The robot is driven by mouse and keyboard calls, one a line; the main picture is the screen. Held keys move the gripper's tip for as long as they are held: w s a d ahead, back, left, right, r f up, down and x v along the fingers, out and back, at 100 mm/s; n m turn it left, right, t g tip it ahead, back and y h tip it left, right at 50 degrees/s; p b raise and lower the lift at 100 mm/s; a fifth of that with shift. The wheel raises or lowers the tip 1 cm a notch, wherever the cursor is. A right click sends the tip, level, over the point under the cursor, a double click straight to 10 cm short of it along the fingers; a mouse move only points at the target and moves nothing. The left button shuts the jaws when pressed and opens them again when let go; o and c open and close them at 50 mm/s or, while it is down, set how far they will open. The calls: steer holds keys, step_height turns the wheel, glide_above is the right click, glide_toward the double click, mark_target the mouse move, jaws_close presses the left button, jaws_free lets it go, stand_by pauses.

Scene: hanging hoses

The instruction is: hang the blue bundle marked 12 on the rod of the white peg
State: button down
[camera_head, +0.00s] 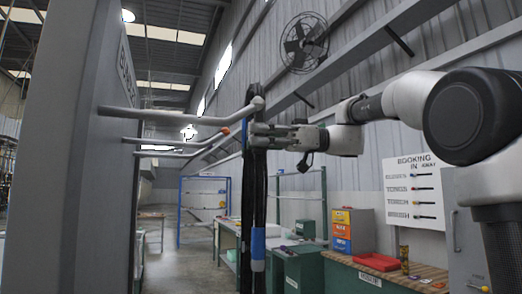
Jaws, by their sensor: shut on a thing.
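A dark hose bundle (259,190) with blue bands (258,243) hangs upright near the picture's middle. No number 12 is legible on it. My gripper (262,133) is shut on the bundle's upper part, coming from the right. A long pale rod (180,115) sticks out from the grey panel at left, with an upturned, whitish rounded end (257,101). This end overlaps the bundle's top in the picture, just above my gripper. I cannot tell whether the rod passes through the bundle's loop or only lies in front of it.
Below the pale rod, another rod with an orange tip (225,131) and further rods stick out from the grey panel (75,150). At right are green benches, an orange and yellow drawer box (354,231), a red tray (376,262) and a white sign board (414,192). Floor shows at centre left.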

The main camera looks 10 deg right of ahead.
mark_target(226, 130)
steer(key=s+a, duration=0.2)
steer(key=a, duration=0.7)
steer(key=s+a+r, duration=0.1)
steer(key=s+a, duration=0.2)
steer(key=a, duration=0.6)
steer(key=shift+a, duration=0.2)
steer(key=shift+w, duration=0.1)
stand_by(1.1)
steer(key=w+d, duration=0.1)
steer(key=d, duration=0.6)
steer(key=w+d, duration=0.1)
steer(key=d, duration=0.2)
steer(key=shift+w+d+f, duration=0.1)
steer(key=shift+w+d, duration=0.25)
steer(key=shift+a, duration=0.15)
